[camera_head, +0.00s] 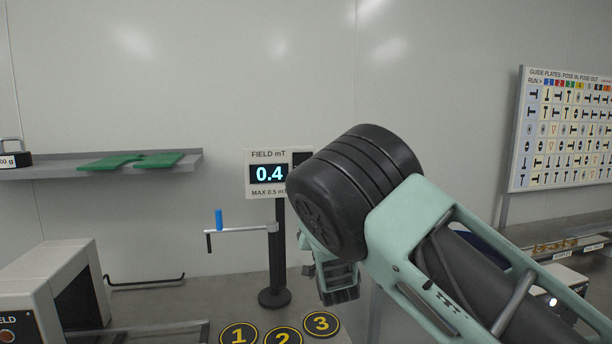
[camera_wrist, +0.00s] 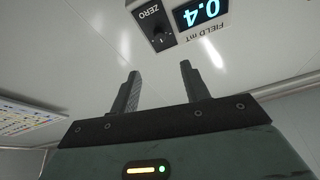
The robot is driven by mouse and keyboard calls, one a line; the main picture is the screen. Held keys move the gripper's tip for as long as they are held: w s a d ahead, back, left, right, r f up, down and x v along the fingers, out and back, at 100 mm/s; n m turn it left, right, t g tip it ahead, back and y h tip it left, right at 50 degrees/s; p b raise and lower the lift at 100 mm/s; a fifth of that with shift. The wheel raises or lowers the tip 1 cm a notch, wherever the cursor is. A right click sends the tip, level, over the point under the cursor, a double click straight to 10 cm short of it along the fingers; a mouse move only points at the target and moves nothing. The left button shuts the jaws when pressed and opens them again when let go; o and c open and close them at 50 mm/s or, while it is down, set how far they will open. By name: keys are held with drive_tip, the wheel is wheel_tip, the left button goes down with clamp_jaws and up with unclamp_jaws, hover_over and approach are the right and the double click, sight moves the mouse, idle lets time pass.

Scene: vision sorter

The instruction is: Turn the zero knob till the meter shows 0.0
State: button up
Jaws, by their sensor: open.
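The meter (camera_head: 268,174) reads 0.4 in the head view, on a white sign marked FIELD mT and MAX 0.5 mT on a dark post. It shows upside down in the wrist view (camera_wrist: 203,12), also at 0.4. The zero knob (camera_wrist: 161,38) is a dark round knob on a black panel marked ZERO beside the display. My arm hides the knob in the head view. My gripper (camera_wrist: 160,70) is open and empty, its two fingers apart. The knob lies beyond the fingertips, roughly between them in the picture, with no visible contact.
Left of the meter post (camera_head: 274,250) a side arm (camera_head: 240,230) carries a blue cylinder (camera_head: 219,219). A shelf (camera_head: 60,172) with green plates (camera_head: 140,160) is on the left wall. Numbered discs (camera_head: 283,336) lie below. A guide board (camera_head: 566,130) stands right.

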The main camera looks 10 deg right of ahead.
drive_tip(key=p+x, duration=0.5)
drive_tip(key=x, duration=1.1)
drive_tip(key=shift+w, duration=0.35)
drive_tip(key=shift+r, duration=0.15)
drive_tip(key=shift+c, duration=0.4)
drive_tip(key=c, duration=0.9)
